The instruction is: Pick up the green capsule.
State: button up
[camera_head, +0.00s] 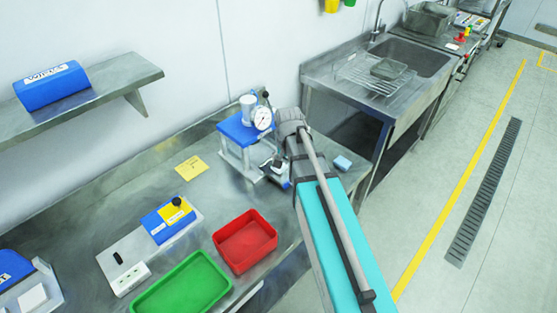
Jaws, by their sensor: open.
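I cannot make out a green capsule in this view; it may be hidden or too small to tell. My gripper (275,170) is small and partly covered by my own arm, low over the steel bench beside the blue stand. It is open, and I see nothing held in it. The blue stand (238,131) carries a round white dial gauge (263,119) and a metal cylinder, and stands at the back of the bench. My gripper is just right of and in front of this stand; whether they touch I cannot tell.
A red tray (246,241) and a green tray (182,287) sit at the bench front. A blue and yellow device (169,220) and a yellow note (191,168) lie left. A light blue block (343,163) lies right. A sink (410,58) stands beyond the bench.

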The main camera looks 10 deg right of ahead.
jog(key=w+r+m+p, duration=0.3)
jog(key=w+r+m, duration=0.2)
jog(key=w, duration=0.4)
jog(key=shift+w+d+p, duration=0.35)
jog(key=shift+f, duration=0.1)
notch_tip(320, 180, down, 8)
jog(key=b, duration=0.8)
jog(key=shift+f+b, duration=0.25)
jog(key=shift+b, duration=0.05)
jog(key=shift+f, duration=0.15)
jog(key=f+b, duration=0.3)
jog(key=shift+s+a, duration=0.1)
jog(key=shift+s, duration=0.2)
jog(key=shift+f+b, duration=0.95)
jog(key=shift+b, duration=0.2)
jog(key=c, duration=0.8)
